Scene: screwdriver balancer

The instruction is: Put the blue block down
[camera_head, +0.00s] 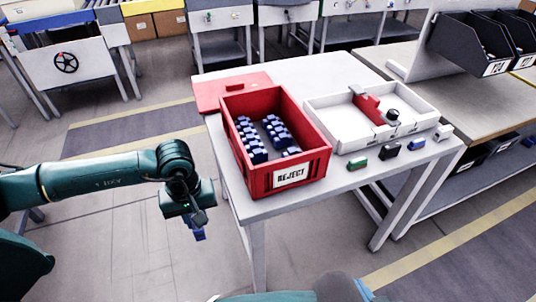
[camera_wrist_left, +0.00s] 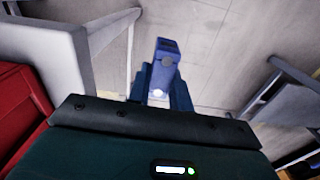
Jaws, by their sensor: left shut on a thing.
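A blue block (camera_wrist_left: 165,68) is between the dark fingers of my left gripper (camera_wrist_left: 163,92) in the left wrist view. In the head view my left gripper (camera_head: 195,220) points down, shut on this blue block (camera_head: 201,234), over the floor left of the table and clear of it. Another small blue block (camera_head: 416,144) lies at the table's front right edge, apart from my gripper. At the bottom edge of the head view parts of my own body show; the fingers of my right gripper cannot be made out there.
A red REJECT crate (camera_head: 318,163) with several blue pieces stands on the white table (camera_head: 300,70). A white tray (camera_head: 428,118) with a red piece stands right of it. Green (camera_head: 357,163), dark (camera_head: 390,151) and pale (camera_head: 443,133) blocks lie along the front edge. A red panel (camera_head: 207,97) lies behind.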

